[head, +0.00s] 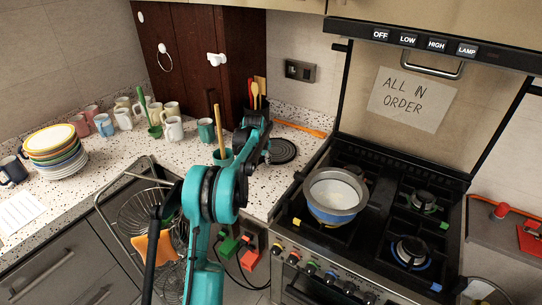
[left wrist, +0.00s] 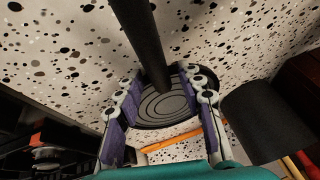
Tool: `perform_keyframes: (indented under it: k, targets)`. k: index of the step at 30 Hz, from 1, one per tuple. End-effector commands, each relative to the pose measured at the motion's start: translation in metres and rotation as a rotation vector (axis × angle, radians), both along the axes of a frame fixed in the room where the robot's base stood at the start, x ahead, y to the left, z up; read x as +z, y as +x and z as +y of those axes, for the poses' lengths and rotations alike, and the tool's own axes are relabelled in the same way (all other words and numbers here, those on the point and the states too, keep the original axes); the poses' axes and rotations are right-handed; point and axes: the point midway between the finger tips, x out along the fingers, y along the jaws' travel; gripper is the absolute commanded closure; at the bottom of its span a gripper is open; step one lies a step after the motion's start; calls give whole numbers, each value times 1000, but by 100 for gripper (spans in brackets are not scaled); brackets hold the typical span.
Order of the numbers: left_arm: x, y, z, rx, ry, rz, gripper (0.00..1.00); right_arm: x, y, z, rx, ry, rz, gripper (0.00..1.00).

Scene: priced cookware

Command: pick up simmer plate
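The simmer plate (head: 282,151) is a dark round disc with concentric rings, lying on the speckled counter left of the stove. It also shows in the left wrist view (left wrist: 172,108), between my fingers. My left gripper (head: 262,145) is at the plate's left side in the head view, partly hidden by its own arm. In the left wrist view the gripper (left wrist: 160,85) is open, its purple-padded fingers apart. A dark bar (left wrist: 148,40) crosses in front of the plate; I cannot tell whether it belongs to it. Contact with the plate is unclear. My right gripper is not in view.
A dark crock (left wrist: 265,120) stands close beside the gripper. A pot (head: 335,194) sits on the stove (head: 385,240). An orange strip (head: 302,129) lies behind the plate. Mugs (head: 123,118) and stacked plates (head: 55,150) stand left; a dish rack (head: 130,190) is nearer.

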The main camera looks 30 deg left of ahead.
Motion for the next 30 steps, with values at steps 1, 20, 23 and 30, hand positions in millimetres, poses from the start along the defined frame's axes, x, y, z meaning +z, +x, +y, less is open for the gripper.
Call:
perform_keyframes:
  k: [1,20,23,30]
  targets:
    - [0,0,0,0,0,0,82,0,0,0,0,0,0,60]
    - [18,0,0,0,0,-1,100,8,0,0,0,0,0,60]
    - [33,0,0,0,0,-1,100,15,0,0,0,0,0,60]
    - [69,-20,-37,-3,0,0,100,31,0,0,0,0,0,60]
